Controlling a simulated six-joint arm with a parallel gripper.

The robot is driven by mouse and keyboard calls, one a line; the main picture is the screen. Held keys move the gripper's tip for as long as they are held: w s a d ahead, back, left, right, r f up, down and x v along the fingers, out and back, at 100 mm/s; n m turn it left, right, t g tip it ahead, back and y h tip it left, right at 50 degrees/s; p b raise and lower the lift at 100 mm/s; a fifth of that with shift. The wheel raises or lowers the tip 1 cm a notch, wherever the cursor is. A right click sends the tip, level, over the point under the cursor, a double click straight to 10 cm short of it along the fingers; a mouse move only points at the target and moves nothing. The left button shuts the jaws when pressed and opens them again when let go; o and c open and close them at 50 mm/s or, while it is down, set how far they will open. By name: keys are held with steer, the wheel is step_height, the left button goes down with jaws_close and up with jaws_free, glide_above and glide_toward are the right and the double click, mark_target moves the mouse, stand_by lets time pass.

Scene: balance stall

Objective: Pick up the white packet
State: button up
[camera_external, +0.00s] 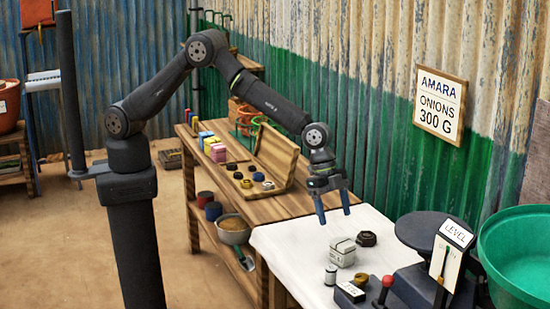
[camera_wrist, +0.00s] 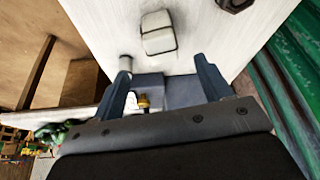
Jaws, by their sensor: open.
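The white packet (camera_external: 342,251) is a small pale block with dark bands, lying on the white cloth in the external view. In the wrist view the packet (camera_wrist: 158,32) is near the top, a little left of centre. My gripper (camera_external: 334,216) is open and empty, above the cloth and slightly left of the packet in the external view. In the wrist view my gripper (camera_wrist: 163,65) has its fingers spread wide, and the packet appears beyond the fingertips, not between them.
A dark hexagonal piece (camera_external: 366,239) lies just behind the packet. A small grey cylinder (camera_external: 331,274) and a dark labelled block (camera_external: 350,292) stand in front. The scale's black plate (camera_external: 432,231) and a green bowl (camera_external: 515,250) are to the right. Bare white cloth (camera_external: 290,240) lies left.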

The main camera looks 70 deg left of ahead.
mark_target(343, 242)
steer(key=x, duration=0.6)
steer(key=shift+d+f, duration=0.15)
steer(key=shift+f, duration=0.2)
steer(key=shift+d+x, duration=0.15)
steer(key=shift+x, duration=1.1)
steer(key=shift+d+x, duration=0.15)
steer(key=shift+x, duration=1.1)
steer(key=shift+w+r, duration=0.1)
steer(key=shift+r, duration=0.05)
steer(key=c, duration=1.2)
steer(key=shift+r, duration=0.15)
